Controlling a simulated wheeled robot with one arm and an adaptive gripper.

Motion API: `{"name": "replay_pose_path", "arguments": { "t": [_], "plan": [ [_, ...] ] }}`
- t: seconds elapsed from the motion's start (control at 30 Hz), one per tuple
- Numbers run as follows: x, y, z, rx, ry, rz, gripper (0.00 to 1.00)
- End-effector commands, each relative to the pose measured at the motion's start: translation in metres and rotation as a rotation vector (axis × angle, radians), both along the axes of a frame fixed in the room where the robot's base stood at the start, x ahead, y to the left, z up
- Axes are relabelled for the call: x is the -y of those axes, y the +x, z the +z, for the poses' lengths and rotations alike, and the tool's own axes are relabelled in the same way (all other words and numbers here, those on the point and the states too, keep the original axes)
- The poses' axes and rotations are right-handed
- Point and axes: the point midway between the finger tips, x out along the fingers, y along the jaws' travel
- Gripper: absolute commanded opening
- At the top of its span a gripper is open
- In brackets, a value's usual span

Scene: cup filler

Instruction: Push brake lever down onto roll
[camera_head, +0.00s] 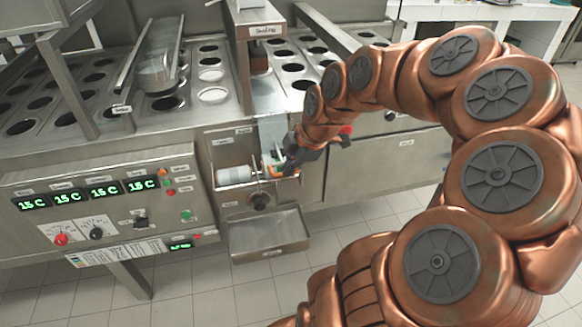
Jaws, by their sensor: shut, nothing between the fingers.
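The white roll (234,175) lies on its side in an open recess in the front of the steel machine. A small orange part (275,170), which looks like the brake lever, shows at the right end of the roll. My gripper (288,166) is shut and empty, at the right side of the recess, close to the orange part. I cannot tell whether they touch. My gripper and wrist hide some of the recess's right side.
A black knob (260,201) sits below the recess, above an open steel tray (268,237). A control panel (105,205) with green displays stands to the left. The perforated conveyor top (205,112) lies above. Tiled floor is free below.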

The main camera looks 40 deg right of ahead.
Motion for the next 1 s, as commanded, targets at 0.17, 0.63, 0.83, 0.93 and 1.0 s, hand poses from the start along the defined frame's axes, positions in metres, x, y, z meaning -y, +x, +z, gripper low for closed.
{"name": "replay_pose_path", "arguments": {
  "t": [0.17, 0.63, 0.83, 0.93, 1.0],
  "plan": [
    [-0.001, -0.001, -0.001, -0.003, 0.001, 0.002, 0.00],
    [-0.001, -0.012, 0.060, 0.005, -0.002, 0.002, 0.00],
    [0.003, -0.024, 0.091, 0.007, -0.003, -0.001, 0.00],
    [0.005, -0.030, 0.103, 0.005, -0.003, 0.001, 0.00],
    [0.006, -0.034, 0.112, 0.005, -0.003, -0.001, 0.00]
  ]
}}
